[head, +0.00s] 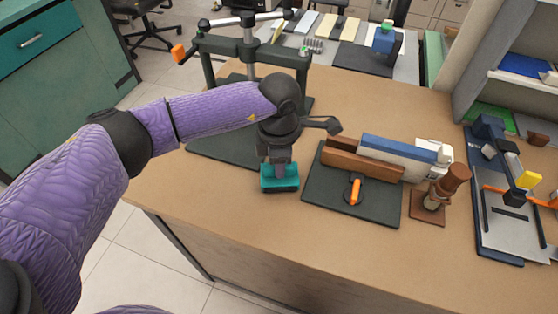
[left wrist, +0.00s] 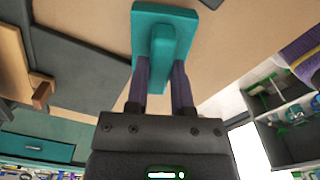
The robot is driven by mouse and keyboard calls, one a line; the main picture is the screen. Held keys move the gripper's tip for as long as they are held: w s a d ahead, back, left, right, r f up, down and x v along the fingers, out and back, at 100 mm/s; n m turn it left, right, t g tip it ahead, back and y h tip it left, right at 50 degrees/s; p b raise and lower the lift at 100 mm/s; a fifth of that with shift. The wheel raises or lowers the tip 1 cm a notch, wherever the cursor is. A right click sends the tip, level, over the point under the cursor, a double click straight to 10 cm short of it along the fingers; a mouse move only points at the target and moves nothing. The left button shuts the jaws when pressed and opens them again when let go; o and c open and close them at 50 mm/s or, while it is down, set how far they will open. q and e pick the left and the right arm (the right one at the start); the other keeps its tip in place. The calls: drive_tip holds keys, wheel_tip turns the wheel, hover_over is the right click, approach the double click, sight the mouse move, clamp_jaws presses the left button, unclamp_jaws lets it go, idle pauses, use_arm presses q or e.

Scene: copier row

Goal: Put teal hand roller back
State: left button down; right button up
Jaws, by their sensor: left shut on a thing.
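The teal hand roller (head: 280,184) is in my left gripper (head: 279,168), near the front edge of the wooden counter (head: 225,212). In the left wrist view the roller (left wrist: 179,20) shows a wide teal body with a raised teal grip, and the two dark fingers of the left gripper (left wrist: 160,80) close on that grip. I cannot tell whether the roller's underside touches the counter. My right gripper is not in view.
Right of the roller, a dark board (head: 325,205) carries a brown trough (head: 350,160) and an orange-handled part. A brown post (head: 455,182) stands beyond it. Behind my arm is a dark green press frame (head: 208,65) on a mat. Bare counter lies in front.

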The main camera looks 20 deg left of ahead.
use_arm(q)
drive_tip(key=shift+c, duration=2.4)
unclamp_jaws()
drive_tip(key=shift+s+f, duration=0.25)
drive_tip(key=shift+f, duration=0.25)
drive_tip(key=shift+w+f, duration=0.1)
drive_tip(key=shift+w, duration=0.2)
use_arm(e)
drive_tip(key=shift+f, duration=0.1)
use_arm(q)
drive_tip(key=shift+r, duration=0.2)
wheel_tip(320, 180, up, 13)
drive_tip(key=p, duration=0.3)
drive_tip(key=shift+r+p, duration=0.15)
drive_tip(key=shift+p, duration=0.2)
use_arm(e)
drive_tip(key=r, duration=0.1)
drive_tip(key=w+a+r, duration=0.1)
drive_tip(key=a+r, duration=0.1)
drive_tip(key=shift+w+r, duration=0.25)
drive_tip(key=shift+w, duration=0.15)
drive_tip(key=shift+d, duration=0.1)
